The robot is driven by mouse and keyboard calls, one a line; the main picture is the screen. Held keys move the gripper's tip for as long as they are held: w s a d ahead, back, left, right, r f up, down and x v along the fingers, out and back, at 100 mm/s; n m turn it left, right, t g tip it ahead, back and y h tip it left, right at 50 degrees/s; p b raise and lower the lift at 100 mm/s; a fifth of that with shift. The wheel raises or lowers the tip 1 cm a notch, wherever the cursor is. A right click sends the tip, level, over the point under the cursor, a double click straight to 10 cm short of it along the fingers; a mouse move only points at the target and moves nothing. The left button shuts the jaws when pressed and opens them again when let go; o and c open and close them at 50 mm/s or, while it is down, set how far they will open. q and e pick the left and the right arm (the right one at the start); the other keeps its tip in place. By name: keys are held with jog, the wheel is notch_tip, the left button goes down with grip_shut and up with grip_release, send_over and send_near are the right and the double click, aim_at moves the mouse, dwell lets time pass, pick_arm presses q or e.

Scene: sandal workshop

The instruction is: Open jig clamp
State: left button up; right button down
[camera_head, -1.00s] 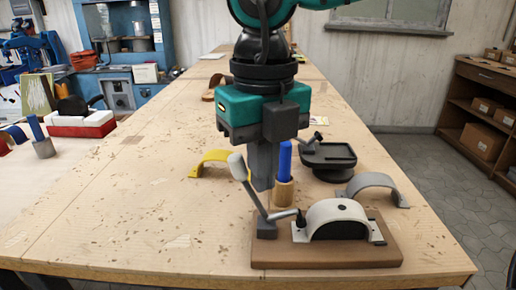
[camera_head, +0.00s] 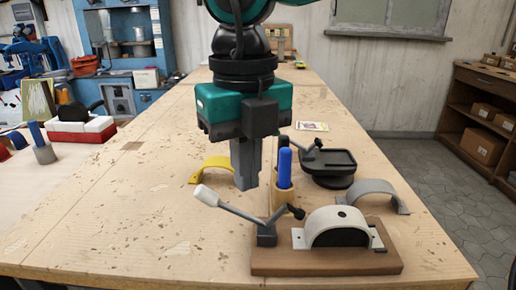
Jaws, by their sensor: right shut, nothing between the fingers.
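The jig (camera_head: 330,262) is a brown wooden base at the front right of the workbench. A curved light-grey strap (camera_head: 337,214) arches over a dark form on it, with flat metal tabs at both ends. The clamp (camera_head: 266,234) stands at the jig's left end. Its lever with a white grip (camera_head: 206,195) leans up to the left, and its dark rubber tip (camera_head: 297,211) is raised to the upper left of the strap, apart from it. My right gripper (camera_head: 246,186) is shut and empty, pointing down above and behind the lever. My left gripper is not in view.
A wooden holder with a blue-handled tool (camera_head: 285,168) stands just behind the jig. A black round stand (camera_head: 328,167) is behind it on the right. A grey strap (camera_head: 374,194) and a yellow strap (camera_head: 210,170) lie nearby. The bench's left front is clear.

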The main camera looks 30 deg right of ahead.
jog(key=shift+s+d+r+p, duration=0.1)
jog(key=shift+d+r+p, duration=0.1)
jog(key=shift+r+p, duration=0.9)
jog(key=shift+s+d+r+p, duration=0.15)
jog(key=shift+r+p, duration=0.3)
jog(key=shift+r, duration=1.25)
